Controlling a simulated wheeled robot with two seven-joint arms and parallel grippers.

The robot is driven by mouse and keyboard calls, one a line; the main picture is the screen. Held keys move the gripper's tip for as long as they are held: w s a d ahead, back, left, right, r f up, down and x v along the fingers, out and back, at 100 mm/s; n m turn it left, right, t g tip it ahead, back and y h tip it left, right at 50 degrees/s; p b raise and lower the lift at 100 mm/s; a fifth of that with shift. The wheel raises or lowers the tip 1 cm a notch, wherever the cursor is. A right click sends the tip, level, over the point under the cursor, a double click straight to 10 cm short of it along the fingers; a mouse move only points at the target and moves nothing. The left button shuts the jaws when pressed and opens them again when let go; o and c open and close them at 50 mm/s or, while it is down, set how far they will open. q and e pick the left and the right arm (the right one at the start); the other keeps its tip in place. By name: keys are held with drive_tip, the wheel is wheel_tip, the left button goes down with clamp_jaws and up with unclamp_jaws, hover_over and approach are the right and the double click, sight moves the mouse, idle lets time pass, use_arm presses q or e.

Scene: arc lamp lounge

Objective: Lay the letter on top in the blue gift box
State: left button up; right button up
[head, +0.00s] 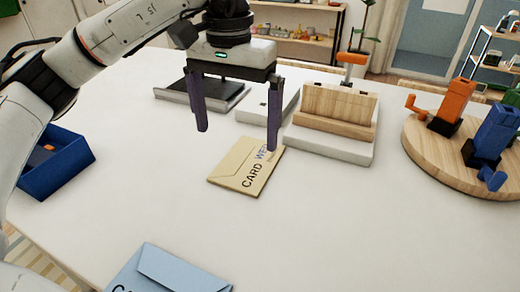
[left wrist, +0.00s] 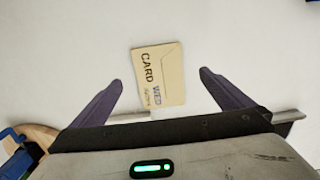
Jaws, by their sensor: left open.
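A cream envelope (head: 240,165) printed "CARD" and a partly legible second word lies flat on the white table. It also shows in the left wrist view (left wrist: 170,72), ahead of and between the fingertips. My left gripper (head: 237,138) is open and empty, above the table close to the envelope's far side in the head view; the right finger overlaps its edge in the picture. The blue box (head: 62,168) stands open at the table's left, with something small and orange inside; my arm passes beside it in the picture. My right gripper is not in view.
A light blue envelope (head: 172,274) lies at the front edge of view, partly cut off. A wooden holder on a white base (head: 330,143) stands behind right. A round wooden board (head: 425,150) carries orange and blue devices at right.

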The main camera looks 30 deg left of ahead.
sight(240, 173)
use_arm(q)
drive_tip(key=f, duration=0.3)
drive_tip(key=shift+s+f, duration=0.25)
drive_tip(key=shift+s, duration=0.15)
drive_tip(key=shift+w+d+f, duration=0.15)
drive_tip(key=shift+f, duration=1.2)
drive_tip(key=shift+w+d+f, duration=0.1)
drive_tip(key=shift+w+f, duration=0.05)
drive_tip(key=shift+f, duration=1.2)
drive_tip(key=c, duration=1)
